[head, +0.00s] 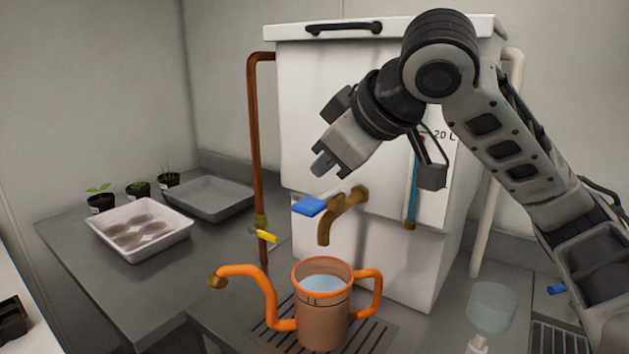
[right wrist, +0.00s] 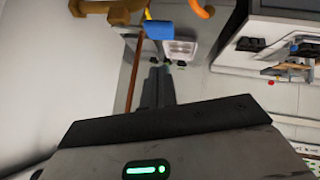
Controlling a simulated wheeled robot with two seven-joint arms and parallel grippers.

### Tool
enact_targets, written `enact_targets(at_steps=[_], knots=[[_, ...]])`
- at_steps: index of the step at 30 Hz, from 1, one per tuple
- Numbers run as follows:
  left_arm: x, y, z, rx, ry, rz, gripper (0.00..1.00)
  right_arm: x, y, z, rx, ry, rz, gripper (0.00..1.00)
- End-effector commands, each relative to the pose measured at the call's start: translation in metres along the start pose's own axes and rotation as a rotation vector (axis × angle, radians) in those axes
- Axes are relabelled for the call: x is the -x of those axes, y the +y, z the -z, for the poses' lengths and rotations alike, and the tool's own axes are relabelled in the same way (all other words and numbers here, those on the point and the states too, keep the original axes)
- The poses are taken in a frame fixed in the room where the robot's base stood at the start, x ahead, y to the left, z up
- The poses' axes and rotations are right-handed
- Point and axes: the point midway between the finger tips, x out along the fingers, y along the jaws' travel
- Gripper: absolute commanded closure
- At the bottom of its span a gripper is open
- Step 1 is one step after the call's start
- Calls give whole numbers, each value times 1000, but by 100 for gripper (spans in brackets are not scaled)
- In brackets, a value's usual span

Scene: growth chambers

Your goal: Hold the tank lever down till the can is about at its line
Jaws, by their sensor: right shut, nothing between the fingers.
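The white tank (head: 400,250) has a brass tap (head: 338,215) with a blue-ended lever (head: 310,206) on its front. The orange watering can (head: 325,325) stands upright under the spout. Pale blue water (head: 325,284) shows inside it, and dark line marks (head: 312,301) show near the water; their exact match is hard to tell. I see no stream from the spout. My right gripper (head: 322,168) is shut and empty, above the blue lever end and apart from it. The right wrist view shows the shut fingers (right wrist: 158,82) and the lever (right wrist: 158,29). My left gripper is not in view.
The can stands on a slotted drain grate (head: 375,338). A copper pipe (head: 255,130) with a yellow handle (head: 265,236) runs left of the tap. A white tray (head: 140,228), a grey tray (head: 207,197) and small seedling pots (head: 138,190) sit at left. A clear funnel-like vessel (head: 490,305) stands at right.

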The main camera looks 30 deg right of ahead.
Motion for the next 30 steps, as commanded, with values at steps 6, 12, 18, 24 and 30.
enact_targets(at_steps=[6, 12, 18, 24, 30], knots=[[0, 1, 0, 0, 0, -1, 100, 42, 5, 0, 0, 3, -2, 100], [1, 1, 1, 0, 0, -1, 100, 58, 7, -1, -1, 0, -1, 100], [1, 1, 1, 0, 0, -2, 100, 60, 7, -1, -1, 0, 0, 100], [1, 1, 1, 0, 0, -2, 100, 60, 7, -1, -1, 0, 0, 100], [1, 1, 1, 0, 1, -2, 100, 60, 7, -1, -1, 0, 0, 100]])
